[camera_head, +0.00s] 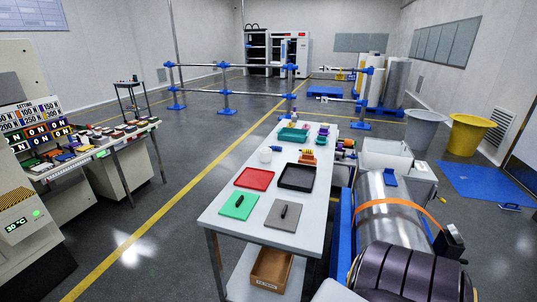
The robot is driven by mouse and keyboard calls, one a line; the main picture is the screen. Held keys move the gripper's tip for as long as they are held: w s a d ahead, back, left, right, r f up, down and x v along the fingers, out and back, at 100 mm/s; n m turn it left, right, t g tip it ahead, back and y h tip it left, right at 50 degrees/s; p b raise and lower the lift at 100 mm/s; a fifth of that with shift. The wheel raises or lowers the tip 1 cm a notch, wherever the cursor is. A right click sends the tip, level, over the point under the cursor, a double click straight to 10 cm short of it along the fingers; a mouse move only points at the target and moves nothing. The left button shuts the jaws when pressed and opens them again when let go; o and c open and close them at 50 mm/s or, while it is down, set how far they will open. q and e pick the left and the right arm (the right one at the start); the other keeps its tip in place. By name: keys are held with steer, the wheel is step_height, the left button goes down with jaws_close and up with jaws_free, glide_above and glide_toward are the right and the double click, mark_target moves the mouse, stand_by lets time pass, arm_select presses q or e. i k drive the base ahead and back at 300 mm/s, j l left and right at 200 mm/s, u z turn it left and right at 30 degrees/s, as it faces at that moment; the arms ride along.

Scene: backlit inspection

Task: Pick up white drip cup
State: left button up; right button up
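A small white cup (265,155), which looks like the drip cup, stands upright on the white table (228,180), left of its middle and behind the red tray. Nothing touches it that I can see. Neither of my grippers shows in the head view.
On the table are a red tray (254,179), a black tray (297,177), a green mat (239,205), a grey mat (283,215) and a teal bin (293,134). An orange item (308,157) stands right of the cup. Floor left of the table is open.

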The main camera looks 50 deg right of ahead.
mark_target(267, 154)
steer(key=i+j+z, duration=0.15)
steer(key=i+z, duration=0.15)
steer(key=i+j+z, duration=0.3)
steer(key=i, duration=0.2)
steer(key=i+j+z, duration=0.25)
steer(key=z, duration=0.2)
steer(key=i+j+z, duration=0.3)
steer(key=z, duration=0.15)
steer(key=i+j+z, duration=0.15)
steer(key=z, duration=0.3)
steer(key=j+z, duration=0.45)
steer(key=i+j+z, duration=0.1)
steer(key=j+z, duration=0.15)
steer(key=z, duration=0.15)
steer(key=j+z, duration=0.3)
steer(key=z, duration=0.15)
steer(key=j+z, duration=0.7)
steer(key=z, duration=0.2)
steer(key=j+z, duration=0.2)
steer(key=k+j+z, duration=0.15)
steer(key=j, duration=0.25)
